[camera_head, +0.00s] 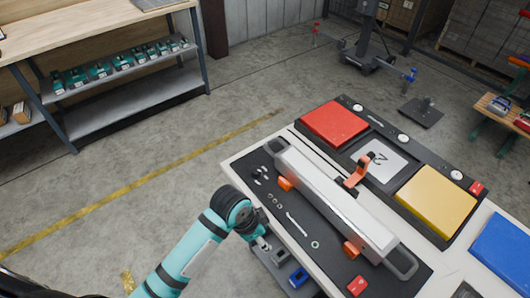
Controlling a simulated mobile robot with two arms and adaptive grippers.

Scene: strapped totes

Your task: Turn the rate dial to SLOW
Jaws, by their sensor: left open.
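I cannot make out a rate dial or a SLOW mark for certain. Small white round parts (403,138) sit along the far edge of a dark panel on the table, too small to read. A white plate with a dark mark (379,162) lies between the red and yellow pads. My left gripper (267,246) is at the table's near left edge, pointing down and partly hidden by its wrist. It is open, apart from the panel, and I see nothing held. My right gripper is out of view.
A long pale bar (335,200) with orange clips lies across a black tray on the table (236,165). An orange upright piece (358,172) stands beside it. Red (334,123), yellow (436,200) and blue (505,250) blocks lie around. Open floor is to the left.

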